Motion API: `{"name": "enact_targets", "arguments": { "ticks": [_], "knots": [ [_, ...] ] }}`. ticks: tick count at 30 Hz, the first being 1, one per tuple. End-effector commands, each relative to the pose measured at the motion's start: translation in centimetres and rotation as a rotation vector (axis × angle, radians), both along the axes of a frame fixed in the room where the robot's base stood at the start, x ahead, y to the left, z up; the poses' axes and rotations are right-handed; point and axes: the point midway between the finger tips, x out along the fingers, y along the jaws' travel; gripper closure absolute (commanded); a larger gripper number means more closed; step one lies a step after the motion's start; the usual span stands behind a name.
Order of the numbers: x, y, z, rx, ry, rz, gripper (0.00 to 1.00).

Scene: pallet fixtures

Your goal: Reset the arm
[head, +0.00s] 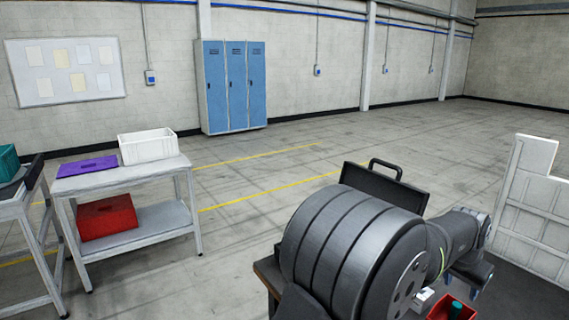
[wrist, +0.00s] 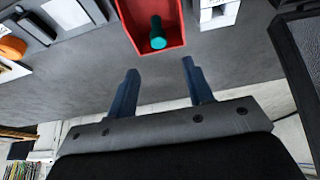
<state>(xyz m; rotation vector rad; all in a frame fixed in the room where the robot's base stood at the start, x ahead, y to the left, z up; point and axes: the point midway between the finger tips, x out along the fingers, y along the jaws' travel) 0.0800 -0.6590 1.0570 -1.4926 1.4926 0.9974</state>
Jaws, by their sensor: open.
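My gripper (wrist: 158,84) shows in the wrist view with its two dark blue fingers spread apart. Nothing is between the fingers. The same red bin (head: 437,309) shows at the bottom edge of the head view, partly cut off.
White fixtures (wrist: 218,12) stand beside the red bin. An orange round thing (wrist: 12,47) is at the wrist view's left. A white panel (head: 530,200) stands at the head view's right. A trolley (head: 140,172) carries a white crate (head: 148,147); open floor lies behind.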

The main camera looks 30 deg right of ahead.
Motion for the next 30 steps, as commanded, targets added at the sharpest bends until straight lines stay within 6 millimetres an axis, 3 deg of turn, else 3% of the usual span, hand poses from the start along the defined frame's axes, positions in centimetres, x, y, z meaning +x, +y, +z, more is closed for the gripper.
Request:
{"name": "enact_targets", "arguments": {
  "ticks": [3, 9, 16, 26, 30],
  "knots": [
    [0.0, -0.9, -2.3, 0.003, 0.001, 0.000, 0.53],
    [0.0, -2.0, -4.8, 0.002, 0.001, 0.000, 0.53],
    [0.0, -1.9, -3.1, 0.000, 0.000, 0.000, 0.53],
    [0.0, -1.9, -3.0, 0.001, 0.000, 0.000, 0.53],
    [0.0, -1.9, -3.9, 0.002, 0.000, 0.000, 0.53]
  ]
}}
